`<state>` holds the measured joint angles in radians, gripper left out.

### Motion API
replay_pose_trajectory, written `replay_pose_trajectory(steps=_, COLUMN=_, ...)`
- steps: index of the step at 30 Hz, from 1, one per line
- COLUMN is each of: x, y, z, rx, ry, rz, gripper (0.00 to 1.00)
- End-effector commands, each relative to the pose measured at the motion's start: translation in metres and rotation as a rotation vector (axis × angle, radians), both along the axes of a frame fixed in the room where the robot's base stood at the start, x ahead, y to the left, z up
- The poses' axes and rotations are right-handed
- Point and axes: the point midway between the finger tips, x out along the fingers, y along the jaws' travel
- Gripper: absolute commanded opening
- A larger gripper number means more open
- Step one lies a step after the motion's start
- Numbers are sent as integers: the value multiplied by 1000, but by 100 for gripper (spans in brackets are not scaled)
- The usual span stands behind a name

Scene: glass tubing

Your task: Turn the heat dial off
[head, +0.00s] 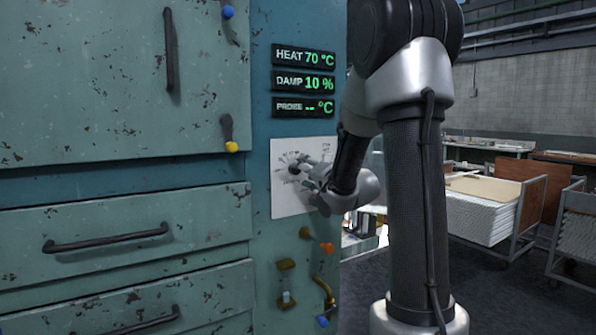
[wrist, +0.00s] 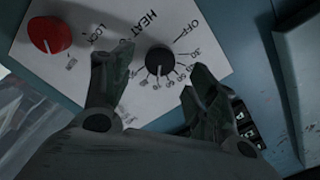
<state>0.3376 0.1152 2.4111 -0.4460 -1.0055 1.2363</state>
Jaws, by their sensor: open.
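The heat dial (wrist: 158,60) is a round black knob on a white panel (wrist: 85,70), marked HEAT, with OFF and a scale of numbers around it. Its white pointer line faces down in the wrist view, away from the OFF mark. My gripper (wrist: 150,74) is open, with one finger on each side of the dial. I cannot tell whether the fingers touch it. In the head view my gripper (head: 308,172) is at the white panel and partly covers it. The heat readout (head: 304,57) shows 70 °C.
A red knob (wrist: 48,34) sits on the same panel, near the LOCK marking. Damp (head: 304,82) and probe (head: 304,107) readouts are above the panel. Small brass fittings (head: 324,285) stick out below it. Cabinet doors and drawers with dark handles (head: 105,237) are at left.

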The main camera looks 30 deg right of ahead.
Motion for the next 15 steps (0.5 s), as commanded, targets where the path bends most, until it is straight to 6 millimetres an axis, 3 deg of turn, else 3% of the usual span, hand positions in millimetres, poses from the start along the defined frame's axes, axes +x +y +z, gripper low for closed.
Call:
replay_pose_trajectory(steps=6, x=36, y=2, z=0, rx=-2, ry=1, rz=2, gripper=58)
replay_pose_trajectory(steps=15, x=49, y=2, z=0, rx=-2, ry=2, rz=-1, gripper=58)
